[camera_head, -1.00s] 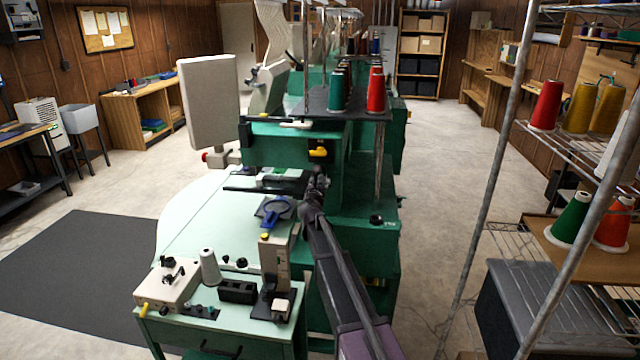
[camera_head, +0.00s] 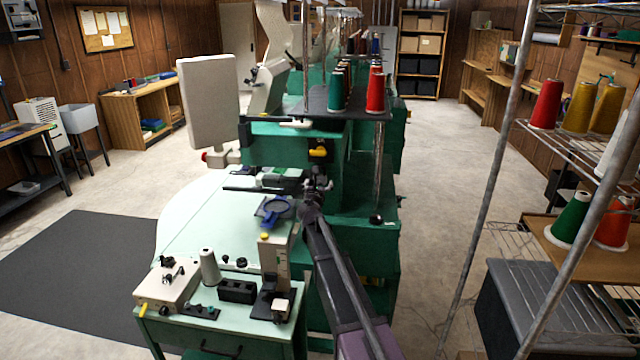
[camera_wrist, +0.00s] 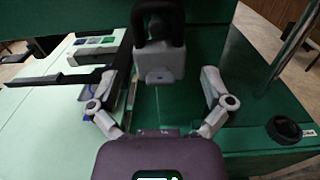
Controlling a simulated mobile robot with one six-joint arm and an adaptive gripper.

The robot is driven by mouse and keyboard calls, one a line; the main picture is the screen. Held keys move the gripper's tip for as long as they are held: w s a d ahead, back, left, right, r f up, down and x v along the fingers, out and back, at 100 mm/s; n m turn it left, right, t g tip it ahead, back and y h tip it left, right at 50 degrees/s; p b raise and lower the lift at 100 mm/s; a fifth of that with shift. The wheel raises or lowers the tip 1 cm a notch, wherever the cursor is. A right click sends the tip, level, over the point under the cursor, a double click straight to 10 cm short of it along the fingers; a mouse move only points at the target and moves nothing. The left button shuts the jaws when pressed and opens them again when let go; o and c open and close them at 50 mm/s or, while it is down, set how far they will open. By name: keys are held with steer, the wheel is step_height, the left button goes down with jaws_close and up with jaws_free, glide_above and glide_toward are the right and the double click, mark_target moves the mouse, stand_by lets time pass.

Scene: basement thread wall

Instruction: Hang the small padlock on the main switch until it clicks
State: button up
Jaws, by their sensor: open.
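In the wrist view a small padlock (camera_wrist: 160,66) with a grey body and thick black shackle is straight ahead, shackle upward, against the green machine. My gripper (camera_wrist: 159,78) is open, one finger on each side of the padlock, with visible gaps. In the head view my gripper (camera_head: 319,184) is at the machine's near face, below a yellow-and-black fitting (camera_head: 318,150) that may be the main switch. The padlock is not clear there.
The green machine (camera_head: 365,220) carries thread cones above. A pale table (camera_head: 200,225) with a blue hoop (camera_head: 272,209) lies to the left. A small cart (camera_head: 230,318) with tools stands in front. A wire shelf rack (camera_head: 575,150) is at the right; floor between is clear.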

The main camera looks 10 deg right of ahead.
steer(key=v, duration=1.1)
steer(key=shift+s, duration=0.1)
steer(key=s+d+f+m+g+h, duration=0.1)
steer(key=s+d+f+m+g, duration=0.4)
steer(key=s+m, duration=0.4)
steer(key=s+d+f+m+g+h, duration=0.1)
steer(key=s+d+f+m+g, duration=0.5)
steer(key=m, duration=0.5)
steer(key=s+a+f+m+g+y, duration=0.3)
steer(key=s+m, duration=0.3)
steer(key=s, duration=0.3)
steer(key=s+a+f+m+g+y, duration=0.3)
steer(key=s+m, duration=0.3)
steer(key=s, duration=0.4)
steer(key=shift+s+a+f+y, duration=0.2)
steer(key=shift+a+f+y, duration=0.3)
steer(key=shift+a+y, duration=0.25)
steer(key=shift+d, duration=0.1)
